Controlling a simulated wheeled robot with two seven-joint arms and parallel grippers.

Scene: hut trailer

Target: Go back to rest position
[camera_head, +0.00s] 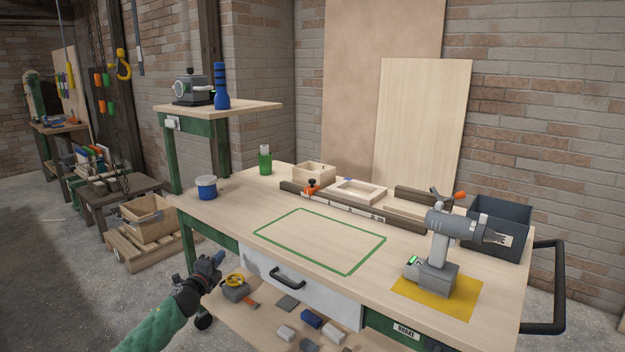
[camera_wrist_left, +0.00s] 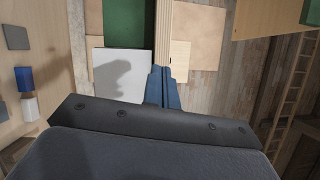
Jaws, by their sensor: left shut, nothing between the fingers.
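My left gripper (camera_head: 213,264) is in the lower left of the head view, in front of the workbench (camera_head: 220,216) and beside its left end. Its fingers are together with nothing between them. In the left wrist view its blue-grey fingers (camera_wrist_left: 163,88) point away over the bench side, near the white drawer front (camera_wrist_left: 122,75). My right gripper does not show in either view.
A drill (camera_head: 440,250) stands on a yellow mat (camera_head: 462,298) at the bench's right. A green outlined area (camera_head: 320,240) on the top is empty. Loose blocks lie on the lower shelf (camera_head: 262,318).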

